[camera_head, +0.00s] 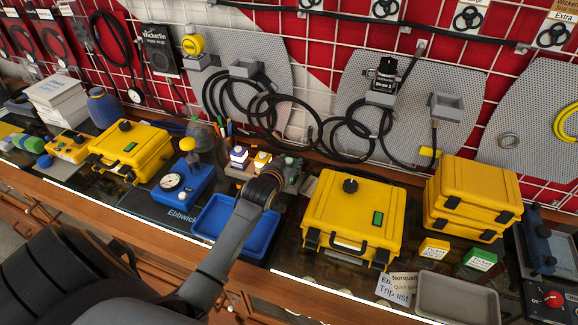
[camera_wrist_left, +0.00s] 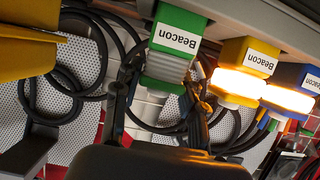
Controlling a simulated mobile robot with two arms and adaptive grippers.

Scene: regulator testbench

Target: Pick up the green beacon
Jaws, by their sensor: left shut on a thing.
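The green beacon (camera_wrist_left: 175,42) has a green body with a white "Beacon" label, a grey unlit ribbed part and another green end. In the left wrist view it sits between the two fingers of my left gripper (camera_wrist_left: 160,105), which is shut on it. In the head view the green beacon (camera_head: 291,166) is partly hidden behind my left gripper (camera_head: 277,176), behind the blue tray. I cannot tell whether the beacon is clear of its support. My right gripper is not in view.
A lit yellow beacon (camera_wrist_left: 243,75) and a lit blue beacon (camera_wrist_left: 292,93) stand beside the green one. A blue tray (camera_head: 213,224) lies in front. A yellow case (camera_head: 352,215) is to the right, a gauge unit (camera_head: 181,187) to the left. Cables hang behind.

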